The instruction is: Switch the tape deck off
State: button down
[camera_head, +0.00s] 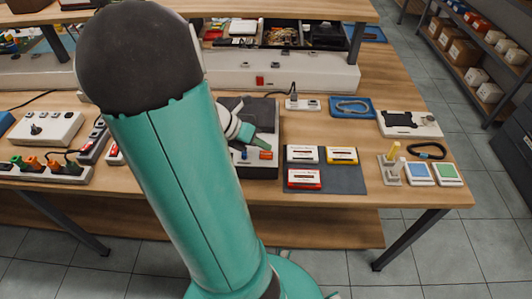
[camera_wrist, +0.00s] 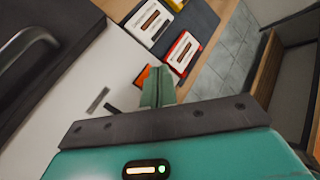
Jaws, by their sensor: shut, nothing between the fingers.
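The tape deck (camera_head: 263,112) stands at the front edge of the wooden table, partly hidden by my arm. It has a dark top and a pale front panel with an orange-red switch (camera_head: 265,155) and a small blue control (camera_head: 244,155). My gripper (camera_head: 262,143) is over the front panel, close to the orange-red switch. In the wrist view, the green fingers (camera_wrist: 158,88) are together and empty, beside the orange switch (camera_wrist: 143,77). The pale panel (camera_wrist: 75,75) fills the left there. I cannot tell whether the fingers touch the switch or which way it is set.
A dark mat (camera_head: 345,182) with white, yellow and red cassettes lies right of the deck. Further right are a small joystick-like device (camera_head: 390,170) and blue and green cards. Power strips and plugs crowd the left (camera_head: 45,172). A long white unit (camera_head: 300,75) stands behind.

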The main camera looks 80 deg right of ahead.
aim_at(262, 155)
jog(key=shift+f, duration=0.1)
dwell(0.5)
jog(key=shift+f, duration=0.35)
jog(key=shift+f, duration=0.45)
dwell(0.6)
jog(key=shift+r, duration=0.9)
notch_tip(262, 155, up, 6)
dwell(0.5)
dwell(0.4)
